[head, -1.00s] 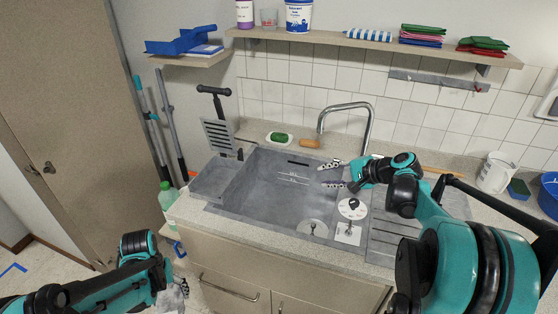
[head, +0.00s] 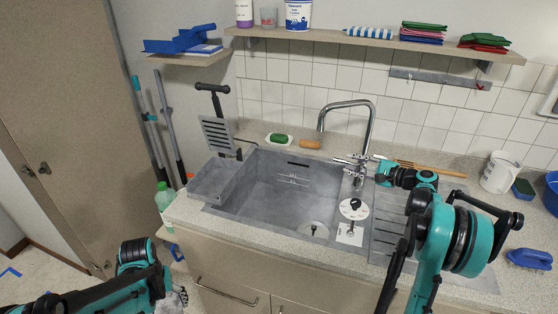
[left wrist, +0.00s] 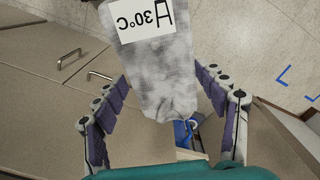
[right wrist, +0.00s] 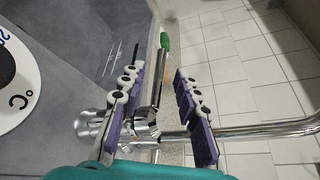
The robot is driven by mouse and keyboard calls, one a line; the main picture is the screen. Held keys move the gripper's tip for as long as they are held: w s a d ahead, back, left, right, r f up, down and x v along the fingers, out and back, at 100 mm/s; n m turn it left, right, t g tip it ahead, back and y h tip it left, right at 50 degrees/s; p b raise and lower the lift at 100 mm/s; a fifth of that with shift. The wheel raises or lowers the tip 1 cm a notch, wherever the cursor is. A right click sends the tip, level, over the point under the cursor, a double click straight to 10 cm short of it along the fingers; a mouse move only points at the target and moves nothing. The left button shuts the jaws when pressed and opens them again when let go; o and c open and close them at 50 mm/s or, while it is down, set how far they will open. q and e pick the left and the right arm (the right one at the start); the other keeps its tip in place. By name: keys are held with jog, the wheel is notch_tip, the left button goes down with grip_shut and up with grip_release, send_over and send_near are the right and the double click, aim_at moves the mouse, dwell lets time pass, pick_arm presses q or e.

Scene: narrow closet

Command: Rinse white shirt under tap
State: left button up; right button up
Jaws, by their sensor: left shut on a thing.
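The chrome tap (head: 370,125) rises behind the sink (head: 240,205), its spout arching leftward. My right gripper (head: 352,160) is at the tap's body; in the right wrist view its open fingers (right wrist: 158,75) stand either side of the tap's lever (right wrist: 158,90). I cannot tell whether they touch it. My left gripper (left wrist: 158,85) is shut on the grey-white shirt (left wrist: 165,75), low in front of the cabinet. The shirt carries a label reading "A 30°C" (left wrist: 145,18). In the head view my left arm mostly hides the shirt.
Green soap (head: 279,138) and a brush (head: 310,144) lie behind the sink. A white bucket (head: 499,172), blue brush (head: 529,258) and blue bowl (head: 551,190) are on the right counter. The basin looks empty.

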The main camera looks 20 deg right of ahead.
aim_at(345, 162)
jog(key=b+x, duration=0.1)
jog(key=x, duration=0.4)
jog(key=shift+w, duration=0.1)
grip_shut()
